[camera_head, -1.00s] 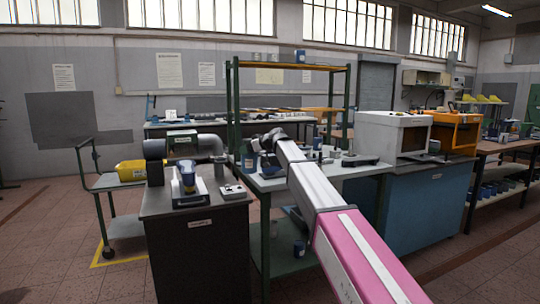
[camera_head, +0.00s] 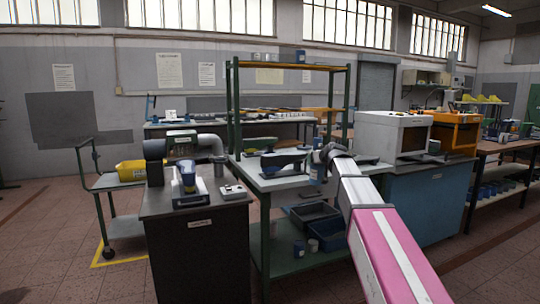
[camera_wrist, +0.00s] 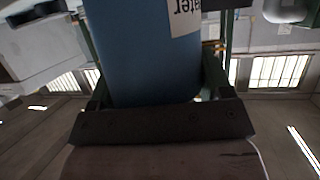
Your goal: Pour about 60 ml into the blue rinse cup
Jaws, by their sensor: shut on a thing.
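My gripper (camera_head: 319,163) is at the end of my arm, over the right part of the green-framed worktable (camera_head: 268,184). It is shut on a blue container (camera_head: 317,174) with a pale label. In the wrist view this blue container (camera_wrist: 150,50) fills the upper middle between the dark fingers, its label ending in "ater". My gripper (camera_wrist: 155,95) hides part of it. The container's opening and any liquid are not visible. I cannot make out the blue rinse cup for certain; my arm covers part of the tabletop.
A long dark-blue piece (camera_head: 284,162) and a green-topped item (camera_head: 262,143) stand on the worktable. Dark and blue bins (camera_head: 335,232) and small cups (camera_head: 299,248) sit on its lower shelf. A dark cabinet (camera_head: 200,250) stands left, and a white box machine (camera_head: 392,134) right.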

